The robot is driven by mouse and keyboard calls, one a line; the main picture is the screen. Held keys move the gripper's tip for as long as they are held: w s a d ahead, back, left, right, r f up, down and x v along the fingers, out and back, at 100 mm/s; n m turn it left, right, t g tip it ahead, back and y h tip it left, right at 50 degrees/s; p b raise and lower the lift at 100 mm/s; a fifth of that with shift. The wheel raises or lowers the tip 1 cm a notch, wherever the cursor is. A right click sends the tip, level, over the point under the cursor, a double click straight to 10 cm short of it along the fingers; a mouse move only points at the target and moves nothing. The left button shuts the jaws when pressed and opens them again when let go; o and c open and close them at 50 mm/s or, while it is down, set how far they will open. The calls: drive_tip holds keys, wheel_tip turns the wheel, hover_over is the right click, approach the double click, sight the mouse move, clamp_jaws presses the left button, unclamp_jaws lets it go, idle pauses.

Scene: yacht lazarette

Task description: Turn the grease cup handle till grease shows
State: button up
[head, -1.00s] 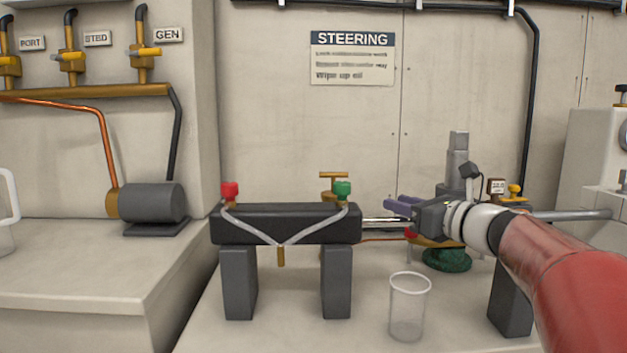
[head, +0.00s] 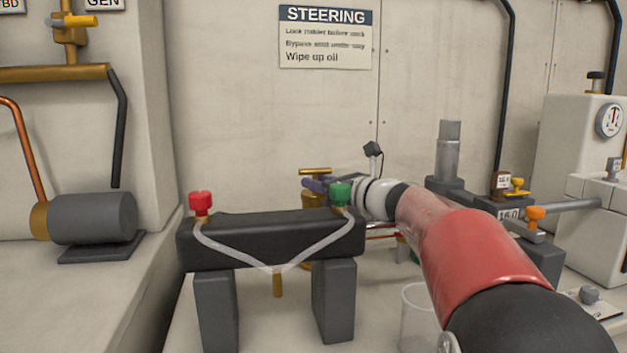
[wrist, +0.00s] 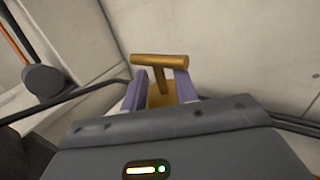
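The grease cup is brass with a T-shaped handle (head: 315,170) on top. It stands behind the black steering cylinder (head: 270,238), which hides its lower part in the head view. My gripper (head: 316,185) is at the cup, just below the handle's bar, its purple fingers partly hidden by the green-topped fitting. In the wrist view the handle (wrist: 159,61) rises between the two fingers of my gripper (wrist: 161,84). The fingers are apart, one on each side of the stem, with gaps visible. I see no grease.
Red (head: 200,201) and green (head: 341,193) fittings stand up from the cylinder, with a pale hose between them. A clear cup (head: 415,310) stands at the front under my arm. A grey motor (head: 93,218) sits at left. Valves and a white unit (head: 570,150) fill the right.

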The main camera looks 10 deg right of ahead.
drive_tip(key=shift+x, duration=0.75)
clamp_jaws()
drive_tip(key=shift+a+m+t+h+b, duration=0.1)
drive_tip(key=shift+m+t+h+b, duration=0.3)
drive_tip(key=shift+m+h+b, duration=0.15)
drive_tip(key=shift+m+h, duration=0.25)
drive_tip(key=shift+h, duration=0.3)
